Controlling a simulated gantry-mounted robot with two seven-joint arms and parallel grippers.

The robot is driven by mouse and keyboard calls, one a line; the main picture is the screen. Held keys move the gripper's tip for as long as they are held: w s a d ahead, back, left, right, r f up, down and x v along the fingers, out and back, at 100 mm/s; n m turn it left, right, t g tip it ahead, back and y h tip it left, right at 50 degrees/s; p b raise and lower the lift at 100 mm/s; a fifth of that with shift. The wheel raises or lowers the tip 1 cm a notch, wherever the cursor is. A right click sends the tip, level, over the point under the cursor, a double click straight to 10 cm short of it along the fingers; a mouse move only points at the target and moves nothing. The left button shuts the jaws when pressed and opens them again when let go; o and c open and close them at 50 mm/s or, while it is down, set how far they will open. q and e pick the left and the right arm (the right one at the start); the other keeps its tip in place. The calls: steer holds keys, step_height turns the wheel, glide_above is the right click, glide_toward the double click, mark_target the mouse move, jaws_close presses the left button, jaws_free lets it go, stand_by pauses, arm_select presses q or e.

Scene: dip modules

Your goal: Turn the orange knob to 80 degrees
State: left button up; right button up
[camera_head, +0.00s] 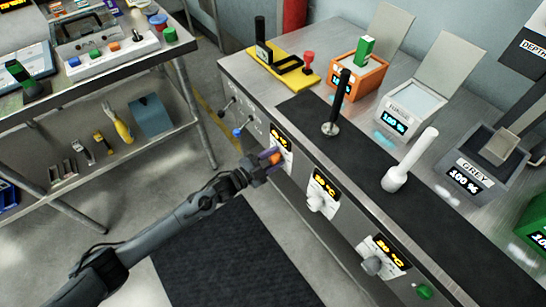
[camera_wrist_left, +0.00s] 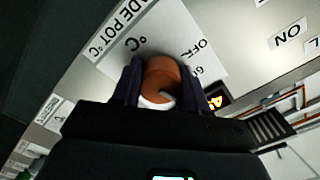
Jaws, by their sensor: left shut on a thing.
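The orange knob (camera_head: 275,158) is on the front panel of the workbench, at the end of my left arm in the head view. My left gripper (camera_head: 267,162) is shut on it, with a finger on each side. In the left wrist view the orange knob (camera_wrist_left: 163,82) sits between the dark fingers of my left gripper (camera_wrist_left: 163,88). The label plate (camera_wrist_left: 190,40) around it shows printed marks, including "OFF" and "60". The small display (camera_wrist_left: 213,102) beside it is lit, but its figures are not clearly readable. My right gripper is not in view.
A white knob (camera_head: 316,203) and a grey knob (camera_head: 372,265) with lit displays are farther along the panel. A metal shelf table (camera_head: 190,100) stands at the left, with open floor between.

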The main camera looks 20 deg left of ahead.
arm_select(q)
steer(key=m, duration=0.5)
steer(key=shift+d+r+m, duration=0.15)
steer(key=shift+m, duration=0.15)
steer(key=m, duration=0.4)
steer(key=shift+m, duration=0.4)
steer(key=o, duration=1.1)
steer(key=shift+c, duration=0.2)
steer(key=shift+f, duration=0.2)
steer(key=shift+s+p, duration=0.1)
steer(key=shift+p, duration=0.2)
steer(key=p+v, duration=0.3)
steer(key=v, duration=0.7)
steer(key=shift+s+a, duration=0.25)
steer(key=shift+a, duration=0.05)
